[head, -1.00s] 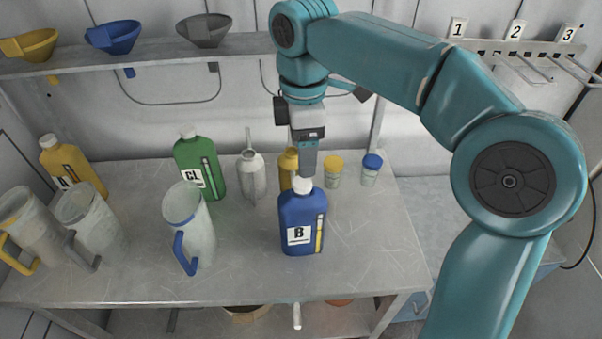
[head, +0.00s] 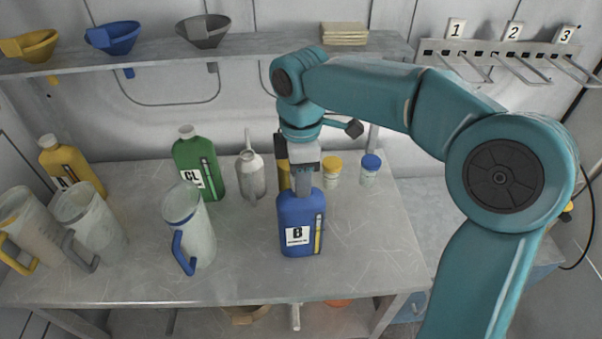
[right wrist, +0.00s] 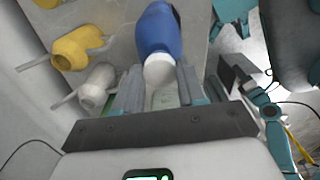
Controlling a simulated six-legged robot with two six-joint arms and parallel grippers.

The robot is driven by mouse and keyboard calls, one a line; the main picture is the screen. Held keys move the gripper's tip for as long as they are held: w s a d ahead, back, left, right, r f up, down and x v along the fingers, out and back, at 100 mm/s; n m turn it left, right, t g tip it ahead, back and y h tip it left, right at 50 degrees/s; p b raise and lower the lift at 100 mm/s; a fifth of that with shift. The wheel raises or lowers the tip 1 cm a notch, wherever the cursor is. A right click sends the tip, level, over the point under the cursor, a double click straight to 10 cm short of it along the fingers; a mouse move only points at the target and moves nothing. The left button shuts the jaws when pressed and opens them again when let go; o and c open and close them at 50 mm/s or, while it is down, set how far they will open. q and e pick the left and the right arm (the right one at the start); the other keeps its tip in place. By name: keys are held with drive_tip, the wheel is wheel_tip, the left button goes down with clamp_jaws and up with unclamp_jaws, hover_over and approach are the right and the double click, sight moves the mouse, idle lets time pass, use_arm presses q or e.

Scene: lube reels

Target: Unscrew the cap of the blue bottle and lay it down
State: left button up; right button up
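The blue bottle (head: 299,222), labelled B, stands upright on the bench in the head view. My right gripper (head: 303,187) points straight down at its top, and its fingers hide the cap there. In the right wrist view the white cap (right wrist: 159,70) shows between the two fingertips of the right gripper (right wrist: 160,78), on the neck of the blue bottle (right wrist: 158,30). The fingers stand apart, one on each side of the cap. Whether they touch it is hard to see. My left gripper is in neither view.
A grey metal oil can (head: 251,175) and two small jars, yellow-lidded (head: 332,171) and blue-lidded (head: 370,169), stand behind the bottle. A green bottle (head: 199,168) and a blue-handled jug (head: 190,226) are left of it. The bench (head: 365,240) is clear at right and in front.

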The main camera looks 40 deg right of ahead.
drive_tip(key=shift+r, duration=0.15)
drive_tip(key=shift+r+n+p, duration=0.1)
drive_tip(key=shift+n+p, duration=0.25)
drive_tip(key=shift+n, duration=0.25)
drive_tip(key=n+p, duration=0.1)
drive_tip(key=n, duration=0.2)
drive_tip(key=shift+w+d, duration=0.1)
drive_tip(key=shift+n, duration=0.5)
drive_tip(key=n+p, duration=0.1)
drive_tip(key=n, duration=0.2)
drive_tip(key=shift+n+p, duration=0.35)
drive_tip(key=shift+n, duration=0.35)
drive_tip(key=shift+f+n, duration=0.2)
drive_tip(key=shift+n, duration=0.2)
